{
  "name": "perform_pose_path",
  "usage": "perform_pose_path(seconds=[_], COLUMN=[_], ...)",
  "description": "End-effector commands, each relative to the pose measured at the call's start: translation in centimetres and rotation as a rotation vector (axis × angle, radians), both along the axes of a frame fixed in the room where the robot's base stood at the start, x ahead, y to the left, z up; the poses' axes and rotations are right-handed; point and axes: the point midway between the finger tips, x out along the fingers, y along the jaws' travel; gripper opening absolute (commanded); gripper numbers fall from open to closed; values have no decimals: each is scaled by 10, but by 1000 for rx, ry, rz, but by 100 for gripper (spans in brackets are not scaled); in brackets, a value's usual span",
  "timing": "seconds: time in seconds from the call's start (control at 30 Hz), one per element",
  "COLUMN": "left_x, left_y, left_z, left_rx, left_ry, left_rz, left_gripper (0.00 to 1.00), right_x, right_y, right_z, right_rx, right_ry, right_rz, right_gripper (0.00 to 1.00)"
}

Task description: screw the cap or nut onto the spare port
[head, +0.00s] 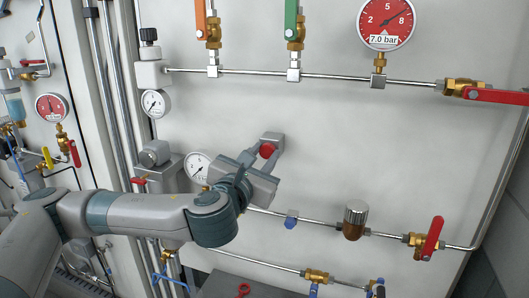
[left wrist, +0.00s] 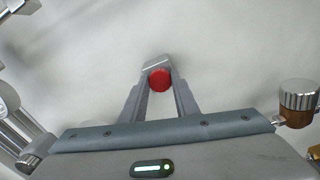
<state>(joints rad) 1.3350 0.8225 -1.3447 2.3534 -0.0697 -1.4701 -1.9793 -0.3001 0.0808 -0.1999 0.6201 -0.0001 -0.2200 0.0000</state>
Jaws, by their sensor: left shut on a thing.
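My left gripper (head: 267,148) reaches in from the left and is in front of the bare pale wall panel, above the lower pipe run. Its fingers are shut on a small round red cap (head: 267,151), which also shows between the fingertips in the left wrist view (left wrist: 160,79). The fingertips partly cover the cap's sides. I cannot tell which fitting is the spare port. A tee with a blue end (head: 291,219) sits on the lower pipe, below and right of the gripper, apart from the cap. My right gripper is not in view.
A brown-bodied fitting with a metal top (head: 355,219) and a red-handled valve (head: 431,239) stand out on the lower pipe to the right. A gauge (head: 197,167) is close to my left wrist. Upper pipes carry valves and a red gauge (head: 386,20). The panel between the pipes is clear.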

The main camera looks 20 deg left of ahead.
Motion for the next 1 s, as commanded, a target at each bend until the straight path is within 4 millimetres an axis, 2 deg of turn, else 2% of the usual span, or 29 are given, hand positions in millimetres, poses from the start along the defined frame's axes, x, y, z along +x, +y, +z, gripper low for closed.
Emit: perform_pose_path(seconds=[0.03, 0.27, 0.6, 0.83, 0.87, 0.9, 0.93, 1.0], left_x=[0, 0, 0, 0, 0, 0, 0, 0], left_y=[1, 1, 1, 1, 1, 1, 1, 1], left_z=[-9, -8, -8, -8, -8, -7, -7, -5], left_rx=[3, 40, 294, 302, 301, 301, 300, 300], left_ry=[17, 16, 6, 6, 5, 4, 3, 1], left_rz=[2, 2, 0, 1, 1, 1, 1, 1], left_gripper=[0, 0, 0, 0, 34, 44, 49, 49], right_x=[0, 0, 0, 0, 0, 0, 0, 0], right_y=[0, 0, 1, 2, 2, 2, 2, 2], right_z=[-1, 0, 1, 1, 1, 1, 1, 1], right_rx=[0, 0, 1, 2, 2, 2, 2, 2], right_ry=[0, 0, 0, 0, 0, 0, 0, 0], right_rz=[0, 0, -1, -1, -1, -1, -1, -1], right_gripper=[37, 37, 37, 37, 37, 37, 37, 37])
